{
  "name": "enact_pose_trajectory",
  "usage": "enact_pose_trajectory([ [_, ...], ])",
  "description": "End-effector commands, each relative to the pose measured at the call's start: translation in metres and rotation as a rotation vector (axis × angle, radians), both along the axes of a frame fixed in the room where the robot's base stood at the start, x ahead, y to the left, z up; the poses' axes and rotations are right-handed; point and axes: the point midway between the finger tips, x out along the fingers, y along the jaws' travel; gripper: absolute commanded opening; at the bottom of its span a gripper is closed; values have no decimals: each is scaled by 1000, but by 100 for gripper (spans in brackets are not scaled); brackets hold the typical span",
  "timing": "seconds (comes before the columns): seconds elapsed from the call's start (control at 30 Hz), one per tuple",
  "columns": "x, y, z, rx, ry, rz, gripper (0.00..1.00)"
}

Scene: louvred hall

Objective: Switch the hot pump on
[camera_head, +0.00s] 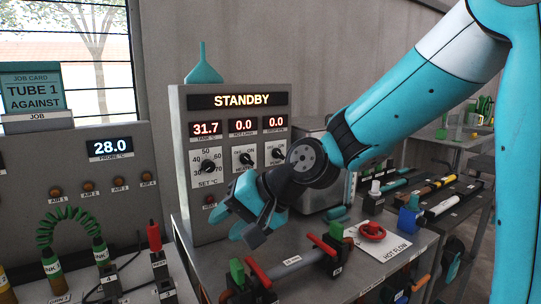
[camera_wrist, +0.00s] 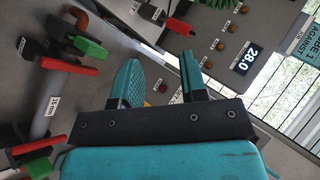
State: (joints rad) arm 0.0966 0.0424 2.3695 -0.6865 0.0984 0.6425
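The grey control box (camera_head: 230,210) shows STANDBY on its top display (camera_head: 241,101). Below are red readouts of 31.7, 0.0 and 0.0. It has a SET °C dial (camera_head: 208,166), a heater knob (camera_head: 245,159) and, at the right, a knob (camera_head: 278,153) that looks like the pump switch. The two small knobs point up and left; their exact settings are too small to read. My gripper (camera_head: 246,215) is in front of the box's lower right, below the knobs and apart from them. In the wrist view my gripper (camera_wrist: 160,75) is open, with nothing between its fingers.
Red and green valve handles (camera_head: 324,245) sit on pipes below my gripper. A red hand wheel (camera_head: 372,230) is on the HOT FLOW plate (camera_head: 395,248). A panel reading 28.0 (camera_head: 110,148) stands at left, with a green coiled hose (camera_head: 65,215). A teal funnel (camera_head: 203,68) tops the box.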

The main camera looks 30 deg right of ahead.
Motion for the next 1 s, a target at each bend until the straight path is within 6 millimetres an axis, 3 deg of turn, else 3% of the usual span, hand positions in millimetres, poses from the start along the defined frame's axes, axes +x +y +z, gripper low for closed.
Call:
enact_pose_trajectory([
  [0.03, 39, -26, 0, 139, 7, -184, 39],
  [0.1, 83, -64, 6, 357, 0, -422, 39],
  [0.2, 127, -128, 11, 656, -23, -698, 39],
  [0.3, 149, -188, 14, 905, -58, -889, 39],
  [0.43, 158, -243, 14, 1130, -101, -1028, 39],
  [0.6, 162, -272, 15, 1249, -128, -1090, 39],
  [0.77, 174, -273, 18, 1255, -128, -1092, 39],
  [1.0, 206, -271, 19, 1253, -128, -1090, 39],
])
